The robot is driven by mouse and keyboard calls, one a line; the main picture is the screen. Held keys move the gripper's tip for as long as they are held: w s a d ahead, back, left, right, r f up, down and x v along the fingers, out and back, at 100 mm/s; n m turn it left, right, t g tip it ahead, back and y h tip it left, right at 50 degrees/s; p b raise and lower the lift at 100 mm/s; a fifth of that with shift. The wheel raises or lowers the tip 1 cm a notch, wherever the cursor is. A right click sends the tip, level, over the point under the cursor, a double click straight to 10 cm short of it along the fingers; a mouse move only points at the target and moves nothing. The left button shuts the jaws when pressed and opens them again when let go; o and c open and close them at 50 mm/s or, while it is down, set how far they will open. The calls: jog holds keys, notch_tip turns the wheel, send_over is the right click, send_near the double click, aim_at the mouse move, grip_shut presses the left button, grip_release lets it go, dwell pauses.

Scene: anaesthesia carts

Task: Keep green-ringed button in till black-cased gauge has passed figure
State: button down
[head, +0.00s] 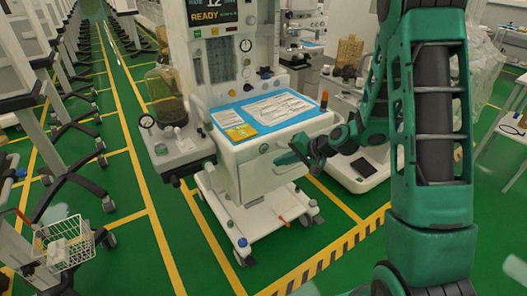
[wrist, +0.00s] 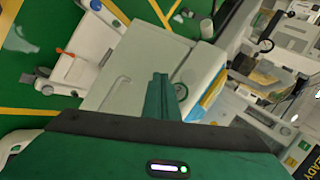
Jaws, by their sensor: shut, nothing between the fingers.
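The green-ringed button (wrist: 181,91) is on the white front of the cart, close beside the fingertips in the wrist view. In the head view it looks like a small dark ring (head: 263,148) below the blue worktop. My gripper (head: 279,158) is shut and empty, its tips by the front panel, a little right of and below the button. In the wrist view its green fingers (wrist: 159,78) do not cover the ring's centre. A round black-rimmed gauge (head: 147,121) with a white face stands on the left-hand block; it also shows in the wrist view (wrist: 266,45). Its needle is too small to read.
A blue worktop (head: 225,116) with papers lies above the panel. A drawer handle (wrist: 115,91) is below the button. Another dark-rimmed gauge (head: 246,45) is on the cart's upper front. A wire basket (head: 66,250) stands at lower left. Green floor is open before the cart.

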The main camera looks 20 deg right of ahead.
aim_at(264, 149)
jog(key=shift+w+a, duration=0.25)
jog(key=shift+w, duration=0.55)
jog(key=shift+w+a, duration=0.3)
jog(key=shift+w, duration=0.55)
jog(key=shift+w+a, duration=0.25)
jog(key=shift+w, duration=0.55)
jog(key=shift+w, duration=0.1)
jog(key=shift+w+a, duration=0.15)
jog(key=shift+w, duration=0.1)
jog(key=shift+w+a, duration=0.1)
jog(key=shift+w, duration=0.35)
dwell(0.9)
jog(key=shift+s, duration=0.15)
dwell(2.9)
jog(key=shift+s+d, duration=0.25)
jog(key=shift+s, duration=0.45)
